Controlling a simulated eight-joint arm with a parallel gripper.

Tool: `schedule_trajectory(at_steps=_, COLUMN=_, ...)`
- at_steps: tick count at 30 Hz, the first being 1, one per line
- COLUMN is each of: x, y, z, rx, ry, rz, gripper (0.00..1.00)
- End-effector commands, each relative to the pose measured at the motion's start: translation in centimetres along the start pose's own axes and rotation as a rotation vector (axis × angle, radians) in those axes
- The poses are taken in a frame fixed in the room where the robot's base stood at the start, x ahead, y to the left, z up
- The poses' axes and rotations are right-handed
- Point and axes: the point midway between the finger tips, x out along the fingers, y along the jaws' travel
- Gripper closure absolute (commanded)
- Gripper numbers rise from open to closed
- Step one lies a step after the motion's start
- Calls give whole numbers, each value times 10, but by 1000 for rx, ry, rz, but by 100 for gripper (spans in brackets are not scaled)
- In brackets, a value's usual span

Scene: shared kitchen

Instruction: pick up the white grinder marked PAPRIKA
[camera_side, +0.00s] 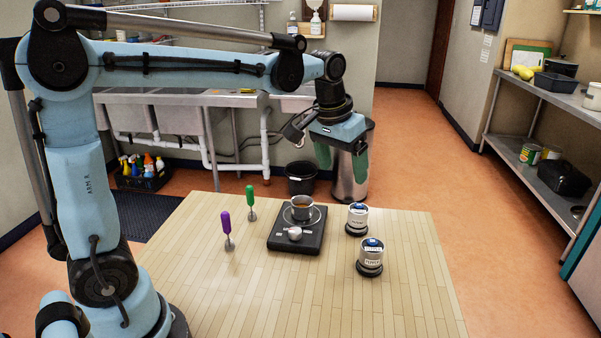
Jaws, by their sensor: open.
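Two white grinders with blue tops and dark bases stand upright on the right part of the wooden table (420,300). My gripper (342,162) is open and empty, pointing down with green fingers. In the picture it is above the farther grinder, well clear of both; its exact distance over the table is hard to tell.
The front of the table is clear.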

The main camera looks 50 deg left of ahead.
Motion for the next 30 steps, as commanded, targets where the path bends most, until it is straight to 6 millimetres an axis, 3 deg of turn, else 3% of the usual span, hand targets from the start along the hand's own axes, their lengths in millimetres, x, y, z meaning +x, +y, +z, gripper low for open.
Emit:
schedule_trajectory(at_steps=6, x=26, y=-1, z=-42, rx=-55, ry=-112, rz=-22, gripper=18)
schedule_trajectory(at_steps=12, x=55, y=-4, z=-65, rx=-99, ry=-203, rz=-42, gripper=18)
schedule_trajectory(at_steps=23, x=83, y=-7, z=-73, rx=-128, ry=-260, rz=-56, gripper=18)
schedule_trajectory(at_steps=30, x=119, y=-8, z=-63, rx=-127, ry=-259, rz=-56, gripper=18)
